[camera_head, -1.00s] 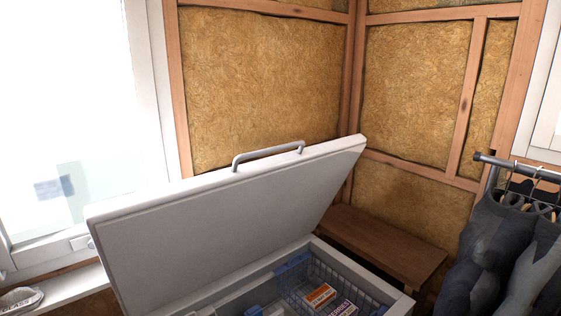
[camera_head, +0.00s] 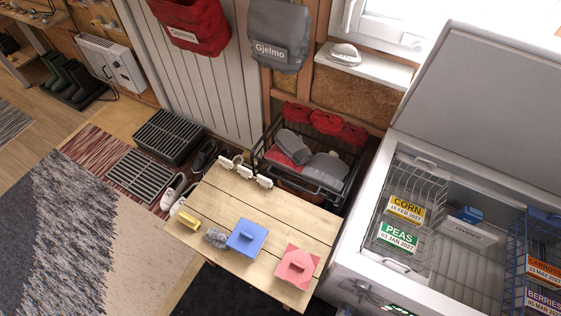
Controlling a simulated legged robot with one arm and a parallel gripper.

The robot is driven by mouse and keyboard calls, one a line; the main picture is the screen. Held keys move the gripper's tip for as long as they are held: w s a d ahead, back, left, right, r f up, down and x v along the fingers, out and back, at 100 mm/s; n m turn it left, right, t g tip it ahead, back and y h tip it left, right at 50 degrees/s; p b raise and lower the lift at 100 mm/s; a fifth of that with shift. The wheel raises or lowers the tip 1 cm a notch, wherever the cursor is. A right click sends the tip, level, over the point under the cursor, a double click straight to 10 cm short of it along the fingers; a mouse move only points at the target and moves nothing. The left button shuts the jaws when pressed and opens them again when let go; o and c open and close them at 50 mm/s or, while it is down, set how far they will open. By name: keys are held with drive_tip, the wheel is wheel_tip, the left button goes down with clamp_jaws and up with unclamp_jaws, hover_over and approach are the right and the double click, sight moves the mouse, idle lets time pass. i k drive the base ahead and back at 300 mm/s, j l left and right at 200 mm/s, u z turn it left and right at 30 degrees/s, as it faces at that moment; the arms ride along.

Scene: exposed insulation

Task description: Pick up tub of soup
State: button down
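The chest freezer (camera_head: 345,262) stands open at the right. No other thing in view is clearly labelled soup. My gripper cannot be made out in this view.
The left basket (camera_head: 441,187) holds corn (camera_head: 405,208) and peas (camera_head: 398,237); the right basket holds carrots (camera_head: 545,268) and berries (camera_head: 543,300). The freezer lid (camera_head: 490,110) is raised. A wooden table (camera_head: 212,205) with blue and pink items stands left of the freezer.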

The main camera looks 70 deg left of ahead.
sight(247, 238)
drive_tip(key=i+l+u, duration=0.15)
drive_tip(key=u, duration=1.15)
drive_tip(key=j+u, duration=0.15)
drive_tip(key=u, duration=0.25)
drive_tip(key=j+u, duration=0.1)
drive_tip(key=u, duration=0.35)
drive_tip(key=j+u, duration=0.15)
drive_tip(key=u, duration=0.25)
drive_tip(key=i+j+u, duration=0.1)
drive_tip(key=u, duration=0.35)
drive_tip(key=k+j+u, duration=0.1)
drive_tip(key=j, duration=0.2)
drive_tip(key=k+j+u, duration=0.1)
drive_tip(key=k+j, duration=0.1)
drive_tip(key=j, duration=0.1)
